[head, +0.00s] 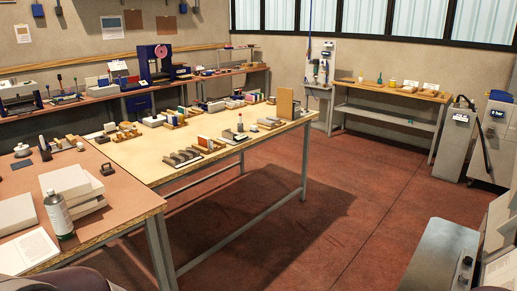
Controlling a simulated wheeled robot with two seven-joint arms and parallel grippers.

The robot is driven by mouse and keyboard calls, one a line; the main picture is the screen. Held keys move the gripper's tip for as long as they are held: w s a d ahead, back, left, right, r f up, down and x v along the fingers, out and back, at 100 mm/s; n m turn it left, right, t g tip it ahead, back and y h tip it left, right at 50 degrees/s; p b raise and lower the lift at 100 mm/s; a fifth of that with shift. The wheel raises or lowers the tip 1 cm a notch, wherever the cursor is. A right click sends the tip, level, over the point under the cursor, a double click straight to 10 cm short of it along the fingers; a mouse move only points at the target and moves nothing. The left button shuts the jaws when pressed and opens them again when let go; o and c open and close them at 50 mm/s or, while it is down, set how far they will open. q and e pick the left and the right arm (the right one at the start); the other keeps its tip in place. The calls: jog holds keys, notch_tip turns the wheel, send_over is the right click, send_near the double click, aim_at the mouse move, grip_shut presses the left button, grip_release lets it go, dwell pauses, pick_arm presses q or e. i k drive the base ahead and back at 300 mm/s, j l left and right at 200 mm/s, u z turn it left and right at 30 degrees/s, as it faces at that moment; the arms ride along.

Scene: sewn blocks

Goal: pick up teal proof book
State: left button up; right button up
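I cannot pick out the teal proof book for certain. A small row of upright coloured books (180,115), with a greenish one among them, stands toward the back of the pale wooden table (150,158). They are too small to tell apart. Neither of my grippers shows in the head view.
A reddish-topped table (120,205) at the left holds stacked white blocks (70,183), a bottle (58,214) and an open paper (27,250). A tan upright board (285,103) stands on the pale table's right end.

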aim_at(183, 110)
jog(key=i, duration=0.8)
jog(key=i+l+u, duration=0.15)
jog(key=i, duration=1.45)
jog(key=i+l+u, duration=0.2)
jog(key=i+u, duration=0.15)
jog(key=i, duration=0.2)
jog(key=i+l+u, duration=0.75)
jog(key=i, duration=0.2)
jog(key=i+l+z, duration=0.3)
jog(key=l, duration=0.15)
jog(key=i+l+z, duration=0.1)
jog(key=l+z, duration=0.2)
jog(key=i+l+z, duration=0.25)
jog(key=l+z, duration=0.2)
jog(key=i+l+z, duration=0.65)
jog(key=z, duration=0.2)
jog(key=i+l+z, duration=0.1)
jog(key=i+z, duration=0.35)
jog(key=i+l, duration=0.1)
jog(key=i, duration=1.55)
jog(key=i+u, duration=0.75)
jog(key=i+l+u, duration=0.25)
jog(key=u, duration=0.15)
jog(key=i+j+u, duration=0.2)
jog(key=u, duration=0.3)
jog(key=i+u, duration=0.75)
jog(key=u, duration=0.25)
jog(key=i+l+u, duration=0.2)
jog(key=i, duration=1.45)
jog(key=j, duration=0.1)
